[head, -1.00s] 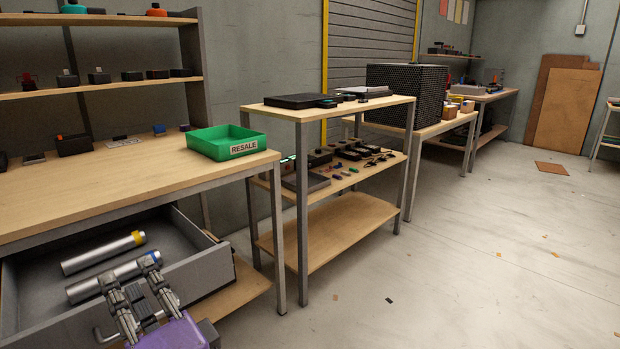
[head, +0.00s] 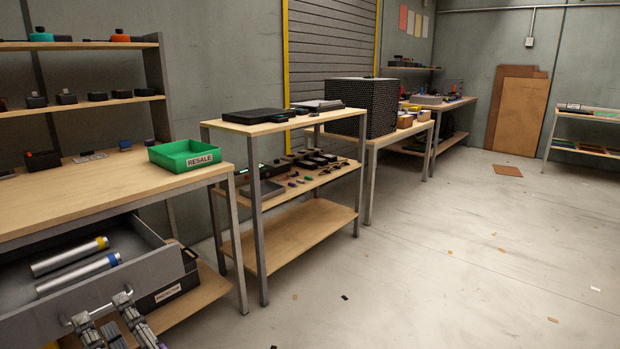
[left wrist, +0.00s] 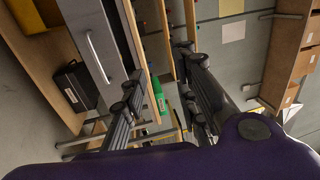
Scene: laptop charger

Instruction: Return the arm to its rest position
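My left gripper (head: 98,309) is at the bottom left of the head view, in front of the open drawer (head: 150,285). Its two dark fingers are spread apart with nothing between them. The left wrist view also shows the fingers (left wrist: 158,76) apart and empty, with the drawer front and its bar handle (left wrist: 98,58) to the left of them. My purple wrist housing fills the bottom of that view. I cannot tell in the head view whether the gripper touches the drawer handle. My right gripper is not in view.
Two silver tubes (head: 70,257) lie in the drawer. A green RESALE bin (head: 184,156) sits on the workbench (head: 110,188). A black box (head: 175,288) stands on the lower shelf. A shelf unit (head: 290,232) stands to the right, and open floor (head: 440,265) lies beyond it.

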